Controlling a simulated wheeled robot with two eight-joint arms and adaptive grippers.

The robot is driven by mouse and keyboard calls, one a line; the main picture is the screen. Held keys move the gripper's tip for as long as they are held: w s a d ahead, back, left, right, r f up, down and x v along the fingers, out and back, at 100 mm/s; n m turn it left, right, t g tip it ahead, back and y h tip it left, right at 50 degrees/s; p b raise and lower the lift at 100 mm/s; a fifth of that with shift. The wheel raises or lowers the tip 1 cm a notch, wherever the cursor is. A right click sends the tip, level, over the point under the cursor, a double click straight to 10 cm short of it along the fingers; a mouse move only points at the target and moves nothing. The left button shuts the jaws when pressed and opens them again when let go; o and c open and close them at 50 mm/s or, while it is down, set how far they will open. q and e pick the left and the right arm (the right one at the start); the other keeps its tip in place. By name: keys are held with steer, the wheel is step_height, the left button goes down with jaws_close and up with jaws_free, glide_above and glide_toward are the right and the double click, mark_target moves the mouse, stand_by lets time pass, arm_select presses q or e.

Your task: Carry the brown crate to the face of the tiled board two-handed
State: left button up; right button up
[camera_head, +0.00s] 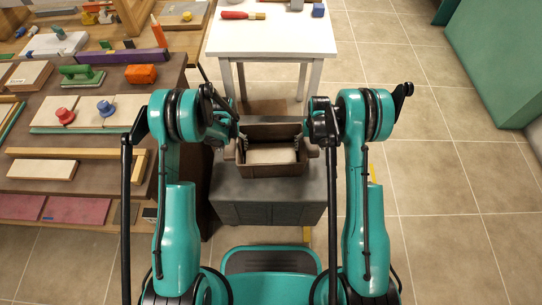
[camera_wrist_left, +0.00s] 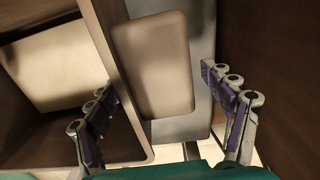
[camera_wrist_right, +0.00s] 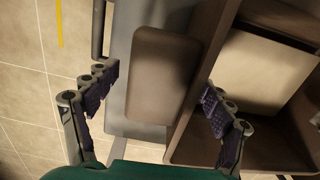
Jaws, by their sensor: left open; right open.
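The brown crate (camera_head: 272,170) stands upright on a grey box in front of me, with a pale, flat surface inside. My left gripper (camera_head: 240,143) is at its left side and my right gripper (camera_head: 302,143) at its right side. In the left wrist view my left gripper (camera_wrist_left: 165,105) is open, one finger inside the crate (camera_wrist_left: 108,45), the other outside, with a rounded side lug between. My right gripper (camera_wrist_right: 155,100) is open the same way around the right side wall. Neither is closed on it. Pale tiles on a teal-edged board (camera_head: 97,129) lie on the left bench; I cannot tell whether this is the tiled board.
The grey box (camera_head: 268,207) fills the space below the crate. A white table (camera_head: 272,38) stands behind it. A brown bench (camera_head: 105,190) with tools is at left. A large green panel (camera_head: 500,60) is at far right. Tiled floor (camera_head: 450,180) is clear at right.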

arm_select(q)
steer(key=shift+f, duration=0.15)
arm_select(e)
steer(key=shift+f, duration=0.1)
arm_select(q)
jaws_close()
arm_select(e)
jaws_close()
arm_select(q)
steer(key=shift+r, duration=0.25)
arm_select(e)
steer(key=shift+r, duration=0.25)
